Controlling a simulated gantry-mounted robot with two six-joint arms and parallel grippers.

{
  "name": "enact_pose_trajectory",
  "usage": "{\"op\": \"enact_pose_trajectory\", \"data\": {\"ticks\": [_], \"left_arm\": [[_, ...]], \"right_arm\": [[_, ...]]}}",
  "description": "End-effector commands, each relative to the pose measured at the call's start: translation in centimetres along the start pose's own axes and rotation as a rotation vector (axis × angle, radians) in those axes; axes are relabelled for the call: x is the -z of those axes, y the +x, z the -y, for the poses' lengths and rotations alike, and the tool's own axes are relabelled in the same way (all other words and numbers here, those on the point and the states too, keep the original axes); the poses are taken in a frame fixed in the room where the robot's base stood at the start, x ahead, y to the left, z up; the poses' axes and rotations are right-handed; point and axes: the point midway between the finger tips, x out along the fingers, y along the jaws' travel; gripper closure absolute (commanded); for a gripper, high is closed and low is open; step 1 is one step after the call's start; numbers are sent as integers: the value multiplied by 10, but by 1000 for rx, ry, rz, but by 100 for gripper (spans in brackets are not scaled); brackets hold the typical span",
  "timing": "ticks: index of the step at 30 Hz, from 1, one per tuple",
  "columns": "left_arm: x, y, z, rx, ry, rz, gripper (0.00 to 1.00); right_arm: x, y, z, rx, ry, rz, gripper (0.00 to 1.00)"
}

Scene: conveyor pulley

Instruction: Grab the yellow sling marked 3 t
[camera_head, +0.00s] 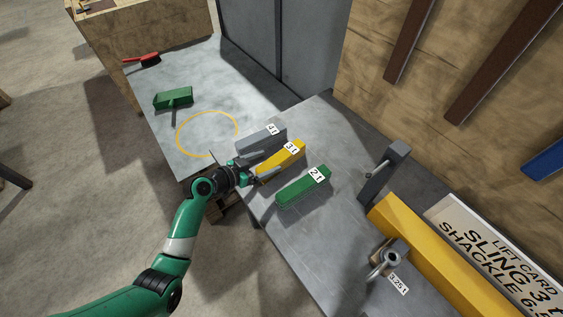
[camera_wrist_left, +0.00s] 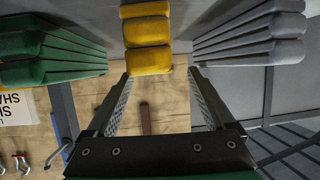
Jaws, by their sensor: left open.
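The yellow sling (camera_head: 282,160) with the 3 t tag lies folded on the grey bench between a grey sling (camera_head: 260,140) and a green sling (camera_head: 302,188) tagged 2 t. My left gripper (camera_head: 258,168) is at the near end of the yellow sling, open. In the left wrist view the yellow sling (camera_wrist_left: 147,38) shows as stacked folds ahead of the open fingers (camera_wrist_left: 160,75), roughly centred between them. The green sling (camera_wrist_left: 48,55) is to the left there and the grey sling (camera_wrist_left: 250,35) to the right. My right gripper is not in view.
A yellow beam (camera_head: 440,260), a shackle (camera_head: 385,260) and a grey bracket (camera_head: 383,172) are at the bench's right. A lift card (camera_head: 500,255) reads sling 3 t. An orange circle (camera_head: 207,133) marks the left table, with a green brush (camera_head: 173,98) and red-handled brush (camera_head: 148,60) beyond.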

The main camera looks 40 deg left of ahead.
Motion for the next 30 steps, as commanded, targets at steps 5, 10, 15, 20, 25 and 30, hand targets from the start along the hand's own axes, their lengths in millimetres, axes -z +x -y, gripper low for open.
{"op": "enact_pose_trajectory", "data": {"ticks": [5,10,15,20,25,30], "left_arm": [[7,29,-8,-3,3,-2,12],[7,48,-7,-1,1,0,12],[8,49,-7,0,1,0,12],[8,48,-7,0,1,0,34],[8,48,-7,0,1,-1,65],[8,48,-7,0,1,0,95]], "right_arm": [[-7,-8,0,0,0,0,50],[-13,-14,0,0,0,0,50],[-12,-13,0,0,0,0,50],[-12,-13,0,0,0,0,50],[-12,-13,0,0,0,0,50],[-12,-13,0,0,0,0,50]]}}
